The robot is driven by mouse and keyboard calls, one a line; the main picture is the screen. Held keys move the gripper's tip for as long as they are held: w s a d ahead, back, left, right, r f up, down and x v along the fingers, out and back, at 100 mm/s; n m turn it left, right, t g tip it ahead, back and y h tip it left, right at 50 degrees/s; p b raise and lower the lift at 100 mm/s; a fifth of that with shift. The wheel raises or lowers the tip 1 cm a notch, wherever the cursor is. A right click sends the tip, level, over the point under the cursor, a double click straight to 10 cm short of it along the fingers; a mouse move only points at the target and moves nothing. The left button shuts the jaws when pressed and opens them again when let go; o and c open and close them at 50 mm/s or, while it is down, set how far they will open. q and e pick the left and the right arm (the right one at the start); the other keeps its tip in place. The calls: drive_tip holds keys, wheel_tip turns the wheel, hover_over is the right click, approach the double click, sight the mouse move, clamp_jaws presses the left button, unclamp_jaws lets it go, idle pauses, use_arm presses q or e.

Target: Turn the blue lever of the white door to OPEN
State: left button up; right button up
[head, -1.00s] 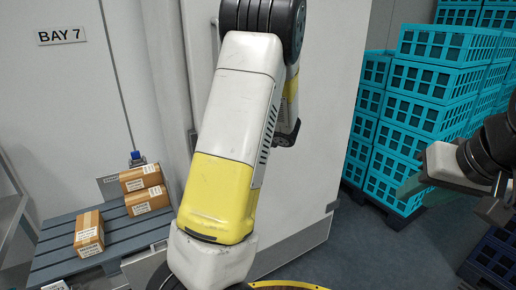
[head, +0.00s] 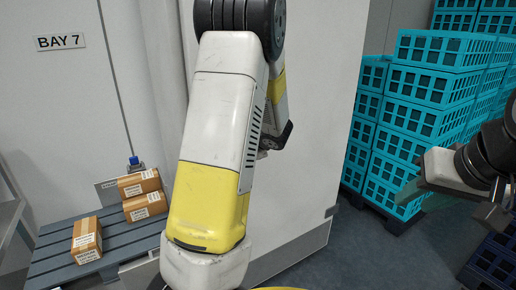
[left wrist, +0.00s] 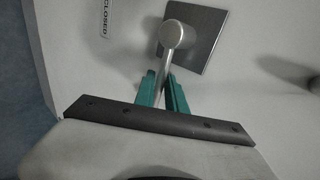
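In the left wrist view a lever (left wrist: 173,37) with a round hub stands on a square metal plate (left wrist: 207,22) on a pale door face (left wrist: 250,100). The lever looks grey here, not blue. A CLOSED label (left wrist: 106,18) is beside the plate. The lever's bar runs down between the teal fingers of my left gripper (left wrist: 160,90), which sit close on both sides of it. In the head view my left arm covers the middle of the white door (head: 312,110) and hides the lever and left gripper. My right gripper (head: 415,187) is at the right edge; its opening is unclear.
Turquoise crates (head: 420,120) are stacked on a pallet at the right, close behind my right gripper. A blue-grey pallet (head: 55,260) with several cardboard boxes (head: 87,240) is at the lower left, below a BAY 7 sign (head: 61,41). Floor (head: 345,245) is clear right of the door.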

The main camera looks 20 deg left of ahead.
use_arm(q)
drive_tip(key=shift+s+d, duration=0.1)
drive_tip(key=v, duration=0.7)
drive_tip(key=shift+d+r, duration=0.2)
drive_tip(key=shift+s, duration=0.2)
drive_tip(key=s+r+n+g+h, duration=0.25)
drive_tip(key=s+n+h, duration=0.2)
drive_tip(key=s, duration=0.95)
drive_tip(key=s+d+r+n+t+h, duration=0.1)
drive_tip(key=s+d+r+n+h, duration=0.2)
drive_tip(key=s+d, duration=0.9)
wheel_tip(320, 180, up, 2)
drive_tip(key=h, duration=0.3)
drive_tip(key=shift+d+r, duration=0.2)
drive_tip(key=shift+d, duration=0.05)
